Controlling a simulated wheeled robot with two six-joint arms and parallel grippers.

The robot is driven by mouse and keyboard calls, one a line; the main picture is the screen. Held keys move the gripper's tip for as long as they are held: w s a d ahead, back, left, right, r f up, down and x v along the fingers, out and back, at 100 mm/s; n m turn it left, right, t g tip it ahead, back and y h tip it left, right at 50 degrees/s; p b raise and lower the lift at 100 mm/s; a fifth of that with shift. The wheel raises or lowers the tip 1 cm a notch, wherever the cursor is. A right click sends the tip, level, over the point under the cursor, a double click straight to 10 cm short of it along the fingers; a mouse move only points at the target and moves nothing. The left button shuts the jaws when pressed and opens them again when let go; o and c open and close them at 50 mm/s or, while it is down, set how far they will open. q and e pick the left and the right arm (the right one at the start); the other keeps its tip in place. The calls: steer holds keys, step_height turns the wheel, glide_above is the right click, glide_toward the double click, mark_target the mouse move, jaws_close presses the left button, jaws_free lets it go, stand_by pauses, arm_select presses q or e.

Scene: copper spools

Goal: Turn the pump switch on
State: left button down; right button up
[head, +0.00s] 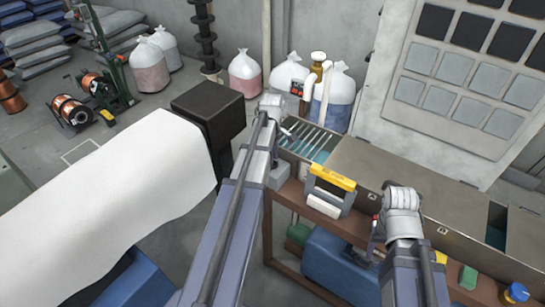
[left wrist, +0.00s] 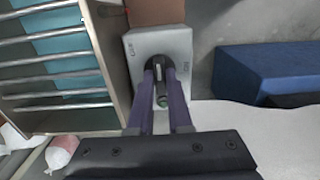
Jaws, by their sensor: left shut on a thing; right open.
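The pump switch is a pale grey box (left wrist: 184,42) with a round black dial (left wrist: 160,62) and a small grey lever, seen in the left wrist view. Faint marks stand on both sides of the dial, too small to read. My left gripper (left wrist: 160,76) has its two purple-grey fingers shut on the lever. A green spot shows at the lever's near end. In the head view the grey switch box (head: 279,177) sits at the tank's left end, and my arm hides the left fingers. My right gripper (head: 375,237) is open over the bench, apart from the switch.
A tank (head: 303,176) with metal bars over blue liquid lies beside the switch. A yellow-topped device (head: 332,182) stands at its front. A white-draped block (head: 120,180) is at left. Bagged containers (head: 245,70) and a panelled wall (head: 450,75) are behind.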

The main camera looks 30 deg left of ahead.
arm_select(q)
steer(key=shift+m, duration=0.4)
steer(key=m, duration=0.3)
steer(key=shift+m, duration=0.4)
steer(key=m, duration=0.4)
steer(key=shift+m, duration=0.3)
steer(key=m, duration=0.8)
steer(key=shift+m, duration=0.6)
steer(key=c, duration=0.8)
jaws_free()
steer(key=shift+c, duration=0.2)
